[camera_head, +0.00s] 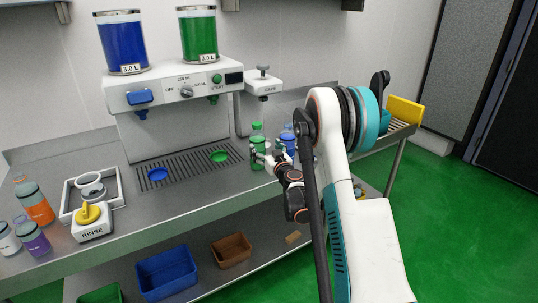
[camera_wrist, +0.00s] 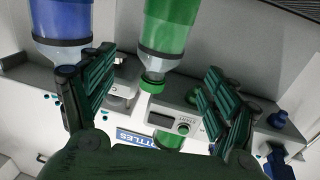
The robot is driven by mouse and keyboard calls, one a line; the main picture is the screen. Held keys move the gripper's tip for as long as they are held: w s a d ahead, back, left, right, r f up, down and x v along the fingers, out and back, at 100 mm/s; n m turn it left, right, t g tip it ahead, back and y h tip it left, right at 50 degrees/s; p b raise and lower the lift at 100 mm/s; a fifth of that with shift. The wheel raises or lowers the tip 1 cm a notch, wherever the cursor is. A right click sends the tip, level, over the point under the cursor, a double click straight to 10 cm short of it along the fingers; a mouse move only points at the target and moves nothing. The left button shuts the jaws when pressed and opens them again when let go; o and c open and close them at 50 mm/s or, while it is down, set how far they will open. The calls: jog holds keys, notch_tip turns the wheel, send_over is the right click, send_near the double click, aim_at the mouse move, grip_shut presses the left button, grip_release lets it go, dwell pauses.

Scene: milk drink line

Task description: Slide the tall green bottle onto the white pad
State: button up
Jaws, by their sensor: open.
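The tall green bottle (camera_head: 257,150) has a green cap and stands upright on the steel counter, right of the drip grate. My gripper (camera_head: 265,158) is open at it, and its fingers hide part of it. In the wrist view the bottle (camera_wrist: 170,28) appears upside down, between the two spread fingers of my gripper (camera_wrist: 150,95), with gaps on both sides. I see no clear contact. I cannot make out the white pad in either view.
A blue bottle (camera_head: 287,138) stands close right of the green one; it also shows in the wrist view (camera_wrist: 62,22). The capping device (camera_head: 263,88) is behind. The drip grate (camera_head: 190,168) holds blue and green discs. Several small bottles and a rinse unit (camera_head: 92,222) stand left.

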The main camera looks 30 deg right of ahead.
aim_at(257, 137)
jog(key=w, duration=0.3)
jog(key=w+b, duration=0.1)
jog(key=w, duration=0.2)
jog(key=w+d+b, duration=0.1)
jog(key=w, duration=0.2)
jog(key=shift+w, duration=0.3)
jog(key=shift+c, duration=0.2)
jog(key=c, duration=1.6)
jog(key=shift+o, duration=0.2)
jog(key=w+d, duration=0.3)
jog(key=w, duration=0.2)
jog(key=shift+d+b, duration=0.3)
jog(key=shift+b, duration=0.1)
jog(key=shift+r, duration=0.1)
